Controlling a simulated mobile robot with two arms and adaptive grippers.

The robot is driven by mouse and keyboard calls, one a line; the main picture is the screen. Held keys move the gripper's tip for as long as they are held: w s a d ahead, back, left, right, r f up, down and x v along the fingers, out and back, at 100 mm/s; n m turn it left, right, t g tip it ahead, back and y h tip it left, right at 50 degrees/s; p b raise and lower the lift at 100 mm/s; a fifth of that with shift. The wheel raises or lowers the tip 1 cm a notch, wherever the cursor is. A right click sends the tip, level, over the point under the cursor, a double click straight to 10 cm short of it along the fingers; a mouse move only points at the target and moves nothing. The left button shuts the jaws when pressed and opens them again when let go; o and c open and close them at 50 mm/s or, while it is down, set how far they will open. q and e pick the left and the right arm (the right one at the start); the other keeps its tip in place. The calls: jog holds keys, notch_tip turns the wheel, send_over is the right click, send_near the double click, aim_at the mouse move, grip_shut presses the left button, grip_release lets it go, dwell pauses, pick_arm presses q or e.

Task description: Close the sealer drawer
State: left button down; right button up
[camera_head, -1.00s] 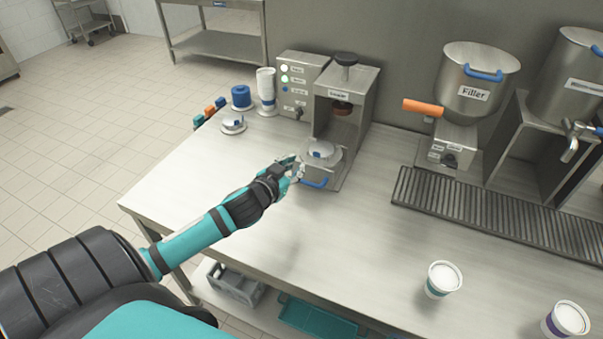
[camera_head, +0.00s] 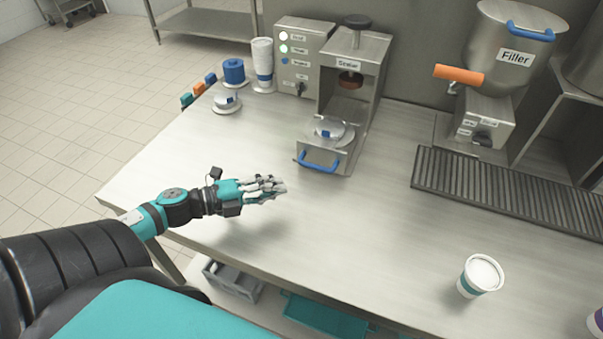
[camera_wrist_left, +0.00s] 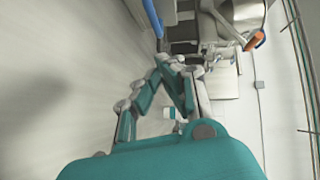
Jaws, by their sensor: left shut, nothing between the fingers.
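The sealer (camera_head: 357,75) is a grey metal machine at the back of the table. Its drawer (camera_head: 309,158) sticks out at the front, with a blue handle (camera_head: 319,163) and a round metal holder (camera_head: 333,131) on top. In the left wrist view a blue bar, probably the handle (camera_wrist_left: 153,17), shows at the top. My left gripper (camera_head: 280,187) is shut and empty, above the table, in front and to the left of the handle, apart from it. Its fingertips meet in the left wrist view (camera_wrist_left: 170,60). My right gripper is not in view.
A control box (camera_head: 296,60) with lights stands left of the sealer. A cup stack (camera_head: 263,62), a blue roll (camera_head: 234,71) and a small lid-like piece (camera_head: 226,103) are further left. The filler (camera_head: 510,55), a drain grate (camera_head: 510,185) and a filled cup (camera_head: 480,276) are right.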

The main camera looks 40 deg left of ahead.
pick_arm(q)
jog(key=x, duration=0.5)
jog(key=shift+w+a+r, duration=0.1)
jog(key=shift+w+r, duration=0.05)
jog(key=w, duration=0.1)
jog(key=w+f+p, duration=0.1)
jog(key=w, duration=0.1)
jog(key=shift+w+a, duration=0.25)
jog(key=shift+w+f, duration=0.1)
jog(key=shift+w, duration=0.1)
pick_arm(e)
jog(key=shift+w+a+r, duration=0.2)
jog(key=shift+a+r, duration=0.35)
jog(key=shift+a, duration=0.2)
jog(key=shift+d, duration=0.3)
